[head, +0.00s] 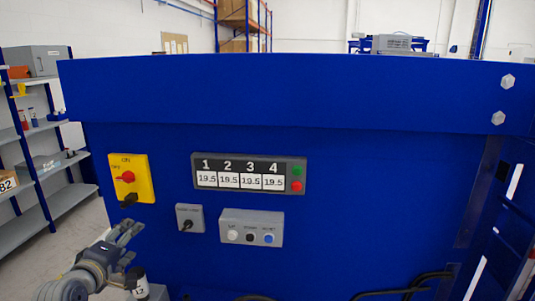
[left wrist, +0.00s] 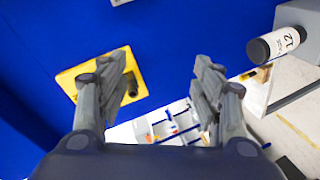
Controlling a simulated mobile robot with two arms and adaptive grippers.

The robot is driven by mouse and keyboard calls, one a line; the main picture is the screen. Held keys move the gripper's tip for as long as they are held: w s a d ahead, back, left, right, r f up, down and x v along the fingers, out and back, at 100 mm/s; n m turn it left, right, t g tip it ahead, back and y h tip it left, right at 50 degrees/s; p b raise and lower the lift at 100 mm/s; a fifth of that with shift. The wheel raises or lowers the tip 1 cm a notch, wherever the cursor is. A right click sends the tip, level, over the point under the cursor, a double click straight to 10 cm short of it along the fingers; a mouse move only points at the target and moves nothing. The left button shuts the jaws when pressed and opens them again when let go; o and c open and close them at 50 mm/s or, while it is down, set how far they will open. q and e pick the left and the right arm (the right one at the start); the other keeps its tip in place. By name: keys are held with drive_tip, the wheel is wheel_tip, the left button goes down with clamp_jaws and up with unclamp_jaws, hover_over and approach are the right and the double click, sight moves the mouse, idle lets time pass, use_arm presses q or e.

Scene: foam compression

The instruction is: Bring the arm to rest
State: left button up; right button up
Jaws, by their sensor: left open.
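My left arm comes in at the lower left of the head view. Its gripper (head: 130,232) is in front of the blue machine (head: 350,190), below the yellow ON switch plate (head: 145,165). In the left wrist view the two fingers of this gripper (left wrist: 165,85) are spread apart with nothing between them. The yellow switch plate (left wrist: 70,78) shows behind the left finger, which partly hides it. A dark cylinder with a white label reading 12 (left wrist: 278,44) is at the right of the wrist view. My right gripper is not in view.
The machine has a four-number display (head: 248,173), a small key switch (head: 189,218) and a button box (head: 251,227). Grey shelves (head: 45,225) with bins stand at the left. Black cables (head: 415,286) run along the bottom right.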

use_arm(q)
drive_tip(key=s+d+f+m+g+h, duration=0.1)
drive_tip(key=s+d+f+m+g, duration=0.3)
drive_tip(key=s+f, duration=0.45)
drive_tip(key=s+d+f+m+g, duration=0.2)
drive_tip(key=s+d+f+m, duration=0.35)
drive_tip(key=s+f, duration=0.35)
drive_tip(key=s+d+f+m+g, duration=0.3)
drive_tip(key=s+f, duration=0.1)
drive_tip(key=s, duration=0.5)
drive_tip(key=s+d+f+m+g, duration=0.2)
drive_tip(key=s+d+f+m, duration=0.2)
drive_tip(key=s, duration=0.5)
drive_tip(key=s+f+g+b, duration=0.25)
drive_tip(key=f+b, duration=0.55)
drive_tip(key=f, duration=2.8)
drive_tip(key=s+a+f+b, duration=0.3)
drive_tip(key=s+f+b, duration=0.3)
drive_tip(key=s+f, duration=1.1)
wheel_tip(320, 180, down, 4)
drive_tip(key=shift+r, duration=0.1)
